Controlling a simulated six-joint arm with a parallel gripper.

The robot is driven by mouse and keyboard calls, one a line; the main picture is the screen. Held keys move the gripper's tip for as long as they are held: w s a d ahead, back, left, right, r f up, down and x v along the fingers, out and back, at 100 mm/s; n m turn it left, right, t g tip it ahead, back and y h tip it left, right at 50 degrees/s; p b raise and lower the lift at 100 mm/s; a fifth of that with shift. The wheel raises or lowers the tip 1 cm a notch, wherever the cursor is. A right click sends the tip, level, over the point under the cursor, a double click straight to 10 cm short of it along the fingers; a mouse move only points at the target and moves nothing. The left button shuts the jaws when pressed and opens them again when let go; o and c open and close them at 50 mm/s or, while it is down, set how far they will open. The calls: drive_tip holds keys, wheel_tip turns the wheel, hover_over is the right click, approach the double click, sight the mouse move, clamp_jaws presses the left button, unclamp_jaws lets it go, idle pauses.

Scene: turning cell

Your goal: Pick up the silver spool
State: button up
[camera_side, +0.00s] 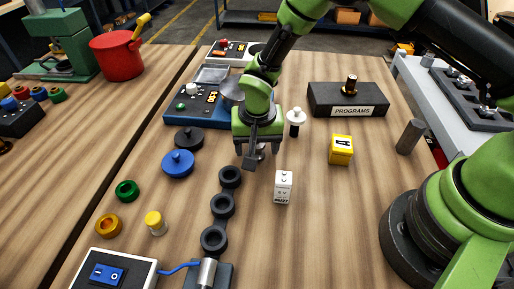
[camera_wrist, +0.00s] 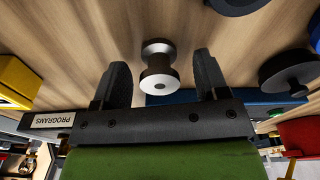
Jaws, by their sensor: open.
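The silver spool (camera_wrist: 159,68) stands on the wooden table in the wrist view, with a wide pale end, a narrow waist and a wide base. My gripper (camera_wrist: 162,60) is open, with one dark finger on each side of the spool and a gap to it on both sides. In the side view my gripper (camera_side: 257,151) points down, low over the middle of the table.
The PROGRAMS block (camera_side: 320,96) is behind.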

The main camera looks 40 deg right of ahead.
drive_tip(key=c, duration=1)
